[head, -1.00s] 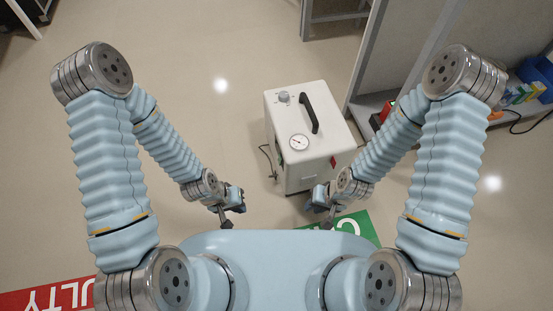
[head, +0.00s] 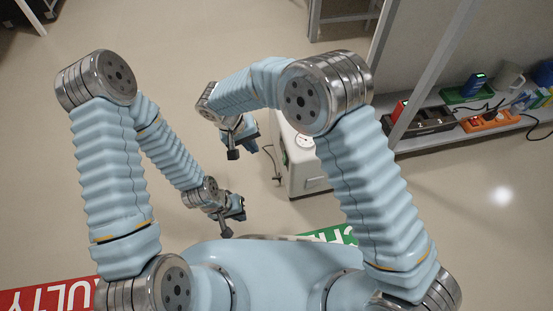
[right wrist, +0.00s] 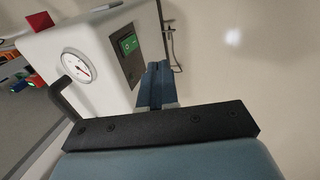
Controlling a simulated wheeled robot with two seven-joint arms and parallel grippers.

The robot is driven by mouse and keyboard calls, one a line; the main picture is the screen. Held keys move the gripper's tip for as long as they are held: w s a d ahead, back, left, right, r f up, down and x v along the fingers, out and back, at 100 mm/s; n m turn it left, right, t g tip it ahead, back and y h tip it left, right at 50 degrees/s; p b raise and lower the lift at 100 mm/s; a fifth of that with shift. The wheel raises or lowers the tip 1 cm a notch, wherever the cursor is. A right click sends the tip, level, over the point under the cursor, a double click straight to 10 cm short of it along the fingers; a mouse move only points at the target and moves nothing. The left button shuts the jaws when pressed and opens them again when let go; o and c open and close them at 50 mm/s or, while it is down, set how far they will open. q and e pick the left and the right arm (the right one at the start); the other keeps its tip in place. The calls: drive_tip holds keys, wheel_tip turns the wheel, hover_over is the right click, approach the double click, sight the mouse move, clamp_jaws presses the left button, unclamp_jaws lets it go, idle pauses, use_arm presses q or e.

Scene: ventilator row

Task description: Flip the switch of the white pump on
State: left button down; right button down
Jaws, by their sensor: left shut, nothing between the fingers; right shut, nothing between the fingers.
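The white pump (head: 305,180) stands on the floor, its top mostly hidden under my right arm in the head view. In the right wrist view the pump (right wrist: 105,35) shows a round gauge (right wrist: 78,65) and a green switch (right wrist: 129,43) in a dark plate on its side. I cannot tell the switch's position. My right gripper (head: 234,154) is shut and empty, left of the pump. Its fingers (right wrist: 156,85) show just right of and below the switch plate; contact is unclear. My left gripper (head: 226,232) is shut and empty, low over the floor, away from the pump.
A grey shelf (head: 425,145) at the right holds a black power strip, an orange one (head: 488,122) and other small items. A red floor sign (head: 50,298) and a green one (head: 340,235) lie near my base. The floor left of the pump is clear.

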sight(284, 159)
drive_tip(key=shift+f, duration=0.1)
drive_tip(key=w+d+f+b, duration=0.1)
drive_tip(key=w+d+f, duration=0.1)
drive_tip(key=d+f, duration=0.5)
drive_tip(key=shift+f, duration=1.45)
drive_tip(key=shift+d+h+b, duration=0.25)
drive_tip(key=shift+h+b, duration=0.15)
drive_tip(key=shift+b, duration=0.15)
